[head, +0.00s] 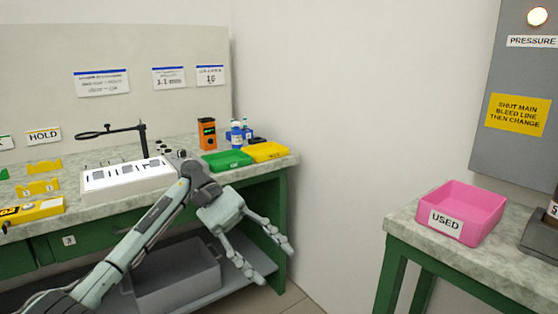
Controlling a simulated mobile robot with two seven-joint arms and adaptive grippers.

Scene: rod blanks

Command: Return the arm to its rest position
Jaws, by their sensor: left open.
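My left gripper (269,261) is in the head view, in front of the right end of the green workbench. Its two long fingers point down and to the right and are spread apart, with nothing between them. My left arm (145,237) reaches in from the lower left and bends at an elbow above the bench edge. The arm and gripper hide part of the bench front and part of the lower shelf. My right gripper is not in view.
The workbench (287,161) holds a white block (100,196), a green tray (226,160), a yellow tray (265,152) and an orange device (207,134). A grey bin (178,293) sits below. A pink USED bin (462,210) stands on the right table. Floor between the tables is free.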

